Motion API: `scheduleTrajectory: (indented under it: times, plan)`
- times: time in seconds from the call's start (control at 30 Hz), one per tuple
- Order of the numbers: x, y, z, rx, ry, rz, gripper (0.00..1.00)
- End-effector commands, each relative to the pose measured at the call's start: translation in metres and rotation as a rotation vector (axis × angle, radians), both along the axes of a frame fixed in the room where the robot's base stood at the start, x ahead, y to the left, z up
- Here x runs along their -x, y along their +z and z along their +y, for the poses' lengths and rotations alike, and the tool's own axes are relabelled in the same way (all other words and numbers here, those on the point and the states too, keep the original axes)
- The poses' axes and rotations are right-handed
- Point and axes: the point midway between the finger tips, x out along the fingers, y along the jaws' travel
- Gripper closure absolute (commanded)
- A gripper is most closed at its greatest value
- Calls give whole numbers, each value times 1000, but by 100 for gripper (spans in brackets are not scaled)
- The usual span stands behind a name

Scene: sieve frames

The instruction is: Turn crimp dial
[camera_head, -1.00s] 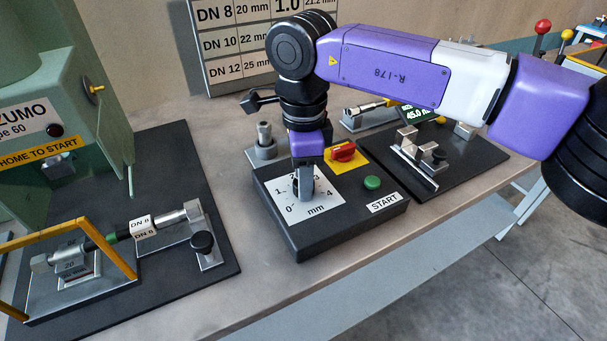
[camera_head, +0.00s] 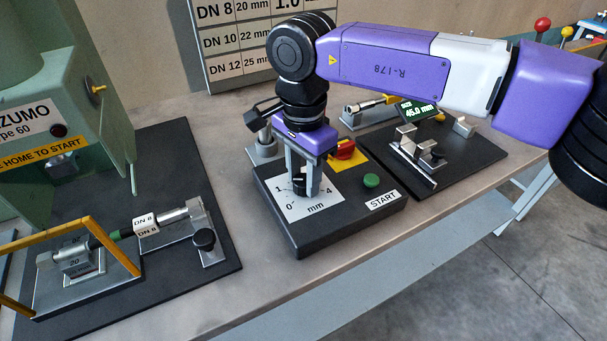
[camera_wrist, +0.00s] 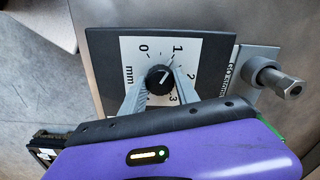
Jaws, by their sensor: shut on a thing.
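The crimp dial is a round black knob (camera_wrist: 160,79) with a white pointer line, on a white scale plate (camera_head: 314,206) marked in mm from 0 to 4. In the wrist view the pointer aims near the 1 mark. My gripper (camera_head: 304,185) points down over the dial with its two grey fingers shut on the knob, one on each side. In the head view the fingers partly hide the knob and the scale numbers 2 and 3.
The dark control box (camera_head: 330,225) also carries a green START button (camera_head: 371,180) and a red switch (camera_head: 344,149) on a yellow plate. A hose fixture (camera_head: 145,226) stands left. A measuring stand (camera_head: 418,152) with a 45.0 mm display stands right.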

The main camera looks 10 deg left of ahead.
Motion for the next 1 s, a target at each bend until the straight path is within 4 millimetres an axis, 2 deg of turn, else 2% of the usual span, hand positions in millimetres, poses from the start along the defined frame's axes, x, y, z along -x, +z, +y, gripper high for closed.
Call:
scheduleTrajectory:
  times: [0.4, 0.43, 0.53, 0.87, 1.0]
  plan:
    - [0, 2, 2, -4, 8, -1, 100]
    - [0, 2, 2, -4, 8, -1, 59]
    - [0, 1, 1, -4, 7, 0, 41]
    - [0, 2, 0, -1, 6, -1, 41]
    - [-1, 15, 0, -1, 6, -2, 41]
